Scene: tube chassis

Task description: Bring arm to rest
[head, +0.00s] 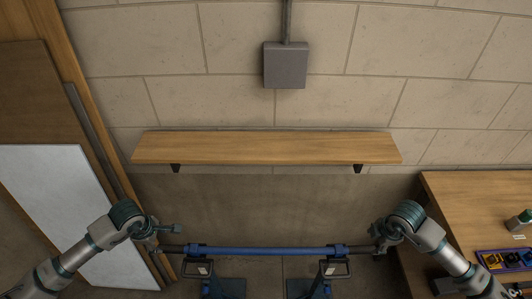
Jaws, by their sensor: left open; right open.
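A blue tube (265,251) lies level across two blue stands at the bottom middle of the head view. Thin dark rods stick out from both of its ends. My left gripper (164,239) is open beside the tube's left end. My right gripper (376,241) is open beside the right end. Both are small in the picture, and I cannot tell whether their fingers touch the thin rods.
A wooden shelf (265,148) runs along the wall above the tube. A grey box (285,66) is on the wall. A wooden bench (478,199) with a blue tray (505,260) stands at the right. A white panel (62,205) is at the left.

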